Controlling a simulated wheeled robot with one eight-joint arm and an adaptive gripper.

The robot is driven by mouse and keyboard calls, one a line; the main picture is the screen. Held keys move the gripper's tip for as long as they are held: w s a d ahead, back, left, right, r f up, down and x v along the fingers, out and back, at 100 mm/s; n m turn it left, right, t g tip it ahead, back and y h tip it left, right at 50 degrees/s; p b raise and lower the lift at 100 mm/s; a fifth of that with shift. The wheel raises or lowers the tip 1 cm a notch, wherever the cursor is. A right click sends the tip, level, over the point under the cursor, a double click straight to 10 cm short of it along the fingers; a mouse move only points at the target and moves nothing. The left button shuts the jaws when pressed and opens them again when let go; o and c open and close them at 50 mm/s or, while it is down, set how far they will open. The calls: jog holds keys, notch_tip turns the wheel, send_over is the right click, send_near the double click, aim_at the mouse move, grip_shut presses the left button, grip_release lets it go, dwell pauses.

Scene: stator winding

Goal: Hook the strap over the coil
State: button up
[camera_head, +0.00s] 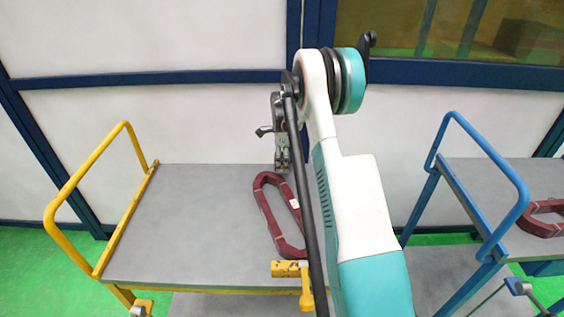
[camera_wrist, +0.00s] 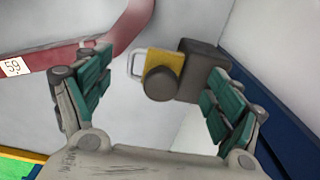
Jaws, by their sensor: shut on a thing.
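A dark red oval coil (camera_head: 262,205) lies flat on the grey top of the yellow-railed cart. Part of it, with a white label reading 59, shows in the wrist view (camera_wrist: 125,32). My gripper (camera_head: 283,160) is above the far end of the coil, partly behind my arm. In the wrist view, a grey and yellow piece with a pale loop (camera_wrist: 163,68), seemingly the strap, is between my two green-padded fingers. My gripper is shut on it, though finger contact is hard to see. The loop is near the coil's edge; I cannot tell whether they touch.
The yellow-railed cart (camera_head: 190,225) has free room left of the coil. Its yellow rail (camera_head: 62,195) rises at the left. A blue-railed cart (camera_head: 480,185) with another red coil (camera_head: 540,222) stands at the right. A white wall is behind.

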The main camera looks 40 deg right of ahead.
aim_at(282, 167)
jog(key=shift+s+a+f, duration=0.15)
jog(key=shift+f, duration=0.05)
jog(key=shift+o, duration=0.6)
jog(key=shift+s+a, duration=0.3)
jog(key=shift+s, duration=0.05)
jog(key=shift+s+a, duration=0.8)
jog(key=shift+s, duration=0.3)
jog(key=shift+c, duration=0.2)
jog(key=shift+s+a+b, duration=0.15)
jog(key=shift+s+b, duration=0.05)
jog(key=shift+b, duration=0.1)
jog(key=shift+c, duration=0.6)
jog(key=shift+s+a, duration=0.3)
jog(key=shift+s, duration=0.1)
jog(key=c, duration=1.2)
jog(key=shift+s+a+r, duration=0.1)
jog(key=shift+s+a, duration=0.1)
jog(key=shift+s, duration=0.05)
jog(key=shift+c, duration=0.3)
jog(key=shift+o, duration=0.2)
jog(key=shift+s+a+b, duration=0.35)
jog(key=shift+s+a, duration=1.05)
jog(key=shift+s, duration=0.45)
jog(key=shift+s+a+b, duration=0.3)
jog(key=shift+s+a, duration=1.05)
jog(key=shift+s, duration=0.55)
jog(key=shift+s+a+b, duration=0.35)
jog(key=shift+s+a, duration=1.05)
jog(key=shift+s, duration=0.45)
